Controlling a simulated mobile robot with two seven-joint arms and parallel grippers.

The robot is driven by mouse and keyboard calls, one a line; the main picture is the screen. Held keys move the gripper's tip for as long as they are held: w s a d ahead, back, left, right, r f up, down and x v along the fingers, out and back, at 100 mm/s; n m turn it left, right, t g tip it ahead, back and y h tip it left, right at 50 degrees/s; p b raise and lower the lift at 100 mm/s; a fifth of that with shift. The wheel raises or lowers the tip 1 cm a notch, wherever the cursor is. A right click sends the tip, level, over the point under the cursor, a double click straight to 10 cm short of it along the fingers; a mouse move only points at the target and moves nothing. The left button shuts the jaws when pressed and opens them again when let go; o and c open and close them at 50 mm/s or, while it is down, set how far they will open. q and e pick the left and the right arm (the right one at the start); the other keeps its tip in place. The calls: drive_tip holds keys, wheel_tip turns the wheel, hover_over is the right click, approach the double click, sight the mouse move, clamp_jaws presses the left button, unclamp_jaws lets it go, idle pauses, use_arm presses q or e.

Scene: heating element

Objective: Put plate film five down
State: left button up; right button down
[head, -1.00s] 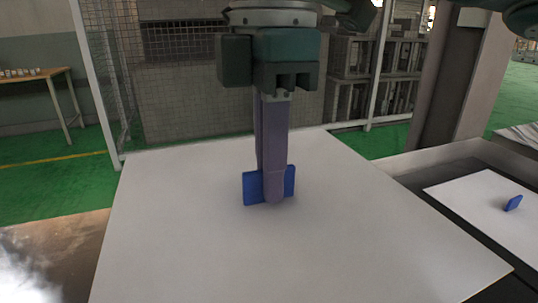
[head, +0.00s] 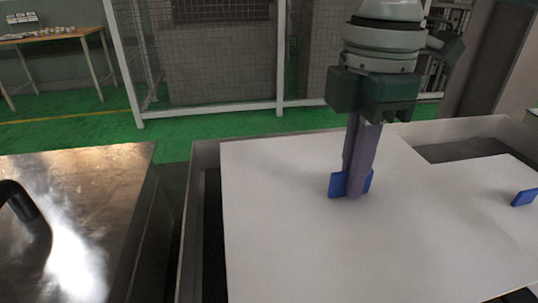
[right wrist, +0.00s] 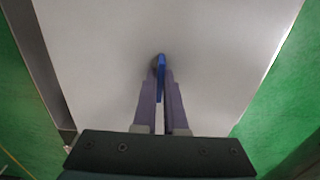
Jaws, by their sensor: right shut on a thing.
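A blue plate film (head: 337,186) stands upright between the fingers of my right gripper (head: 357,190). It shows edge-on between the two purple fingers in the right wrist view (right wrist: 161,68), where the gripper (right wrist: 161,78) is shut on it. The film is over the white board (head: 280,235), at its upper middle. Its lower edge is at or just above the board; I cannot tell if they touch. A second blue plate (head: 525,198) is at the far right on white sheet. My left gripper is not in view.
The white board lies in a grey-walled bin (head: 195,215). A shiny metal table (head: 95,185) is at the left, with a gap between it and the bin. A mesh fence (head: 225,65) stands behind. The board's front part is clear.

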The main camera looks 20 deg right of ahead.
sight(344, 212)
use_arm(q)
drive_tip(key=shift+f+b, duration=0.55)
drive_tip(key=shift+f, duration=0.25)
use_arm(e)
wheel_tip(344, 212, down, 7)
drive_tip(key=shift+r, duration=0.15)
use_arm(q)
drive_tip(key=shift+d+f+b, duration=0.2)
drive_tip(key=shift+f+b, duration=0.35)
drive_tip(key=shift+b, duration=0.05)
use_arm(e)
wheel_tip(344, 212, down, 4)
drive_tip(key=shift+f, duration=0.2)
drive_tip(key=c, duration=1.4)
unclamp_jaws()
drive_tip(key=shift+f, duration=0.1)
drive_tip(key=o, duration=0.4)
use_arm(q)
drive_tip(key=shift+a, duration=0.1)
